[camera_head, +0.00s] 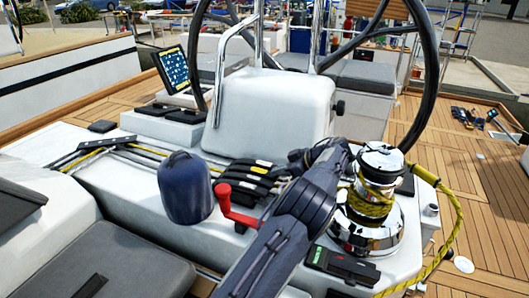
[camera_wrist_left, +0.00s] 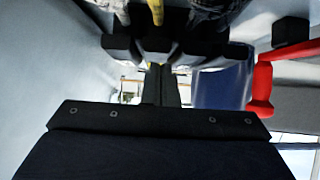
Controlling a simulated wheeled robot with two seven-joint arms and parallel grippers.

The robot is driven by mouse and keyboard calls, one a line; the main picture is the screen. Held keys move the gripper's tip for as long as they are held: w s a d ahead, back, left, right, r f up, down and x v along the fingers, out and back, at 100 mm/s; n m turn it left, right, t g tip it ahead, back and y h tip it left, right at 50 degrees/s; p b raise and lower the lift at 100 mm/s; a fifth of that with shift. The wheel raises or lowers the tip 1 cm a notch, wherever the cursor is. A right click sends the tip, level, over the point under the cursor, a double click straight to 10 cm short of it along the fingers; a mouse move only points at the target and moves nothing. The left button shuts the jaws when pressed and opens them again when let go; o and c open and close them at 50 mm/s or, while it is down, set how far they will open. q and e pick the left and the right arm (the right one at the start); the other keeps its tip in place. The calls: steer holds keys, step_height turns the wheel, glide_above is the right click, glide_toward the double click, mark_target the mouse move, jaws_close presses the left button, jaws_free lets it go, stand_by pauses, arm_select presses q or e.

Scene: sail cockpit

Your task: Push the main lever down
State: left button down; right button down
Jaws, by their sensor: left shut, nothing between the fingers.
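A bank of black levers (camera_head: 252,178) with small labels sits on the white cockpit console, between the blue winch cover and my left arm. I cannot read which one is the main lever. In the left wrist view black lever ends (camera_wrist_left: 155,46) run across the top, with yellow rope behind them. My left gripper (camera_wrist_left: 161,78) is shut and empty, its fingertips close to the middle lever end; I cannot tell if they touch. In the head view my arm and wrist largely hide this gripper. My right gripper is not in view.
A red handle (camera_head: 232,207) sticks up close beside my left arm, next to the blue winch cover (camera_head: 186,188). A chrome winch (camera_head: 372,215) with yellow rope stands just right of the arm. A steering wheel (camera_head: 430,75) rises behind.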

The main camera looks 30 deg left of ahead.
arm_select(q)
steer(key=s+d+r+b, duration=0.1)
steer(key=s+d+r, duration=0.5)
steer(key=s+r, duration=0.6)
steer(key=shift+s+r, duration=0.2)
steer(key=shift+s, duration=0.05)
steer(key=s+a+f+m+h, duration=0.55)
steer(key=s+f+h, duration=0.25)
steer(key=s, duration=0.2)
steer(key=s+d+f+m+t+h, duration=0.1)
steer(key=s+d+m+t+h, duration=0.25)
steer(key=s+d+m, duration=0.4)
steer(key=s+d+m+t+h, duration=0.3)
steer(key=s+d+m+h, duration=0.1)
steer(key=s, duration=0.7)
step_height(320, 180, up, 13)
steer(key=p, duration=1.3)
steer(key=shift+d+r+m+p, duration=0.2)
steer(key=shift+d+m+p, duration=0.1)
